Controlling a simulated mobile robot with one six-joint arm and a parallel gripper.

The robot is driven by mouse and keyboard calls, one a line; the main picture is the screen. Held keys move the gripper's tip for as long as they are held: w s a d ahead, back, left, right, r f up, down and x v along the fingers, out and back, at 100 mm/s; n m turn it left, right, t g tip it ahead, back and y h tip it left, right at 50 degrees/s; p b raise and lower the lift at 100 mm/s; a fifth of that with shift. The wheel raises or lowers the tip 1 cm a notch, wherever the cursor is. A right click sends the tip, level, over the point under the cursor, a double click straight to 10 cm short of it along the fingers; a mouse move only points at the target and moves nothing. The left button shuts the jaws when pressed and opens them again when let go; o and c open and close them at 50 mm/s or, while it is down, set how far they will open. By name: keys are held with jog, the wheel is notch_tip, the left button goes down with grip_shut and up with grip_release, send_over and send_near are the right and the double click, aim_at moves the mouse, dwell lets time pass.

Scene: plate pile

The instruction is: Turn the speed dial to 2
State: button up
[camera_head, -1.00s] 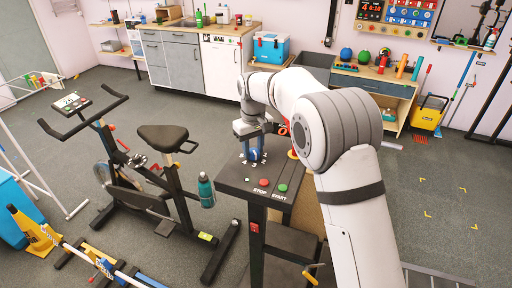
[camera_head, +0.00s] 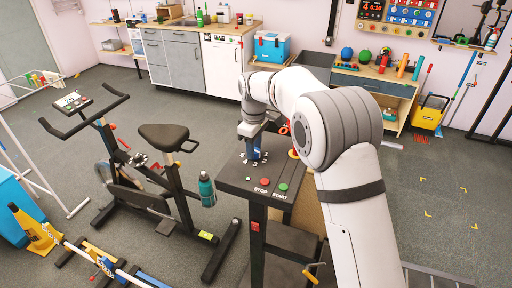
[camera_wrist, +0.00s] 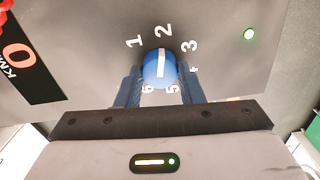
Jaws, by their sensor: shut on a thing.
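The speed dial (camera_wrist: 153,72) is a round blue knob with a white pointer line, on the dark top of the console (camera_head: 232,182). Numbers 1 to 6 ring it. In the wrist view the upper end of the line points at the 2 (camera_wrist: 164,30), and its lower end lies between 6 and 5. My gripper (camera_wrist: 159,88) has blue fingers on either side of the dial and is shut on it. In the head view my gripper (camera_head: 254,155) stands over the dial and largely hides it.
A red STOP button (camera_head: 265,181) and a green START button (camera_head: 283,187) sit on the console's near edge. A green bottle (camera_head: 207,189) and an exercise bike (camera_head: 165,140) stand left of it.

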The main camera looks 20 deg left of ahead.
jog(key=shift+s+d+f, duration=0.1)
jog(key=shift+d+f, duration=0.05)
jog(key=shift+f, duration=0.1)
jog(key=o, duration=1)
jog(key=shift+r, duration=0.15)
jog(key=shift+r, duration=0.2)
notch_tip(320, 180, up, 8)
jog(key=shift+f+b, duration=0.25)
jog(key=shift+b, duration=0.25)
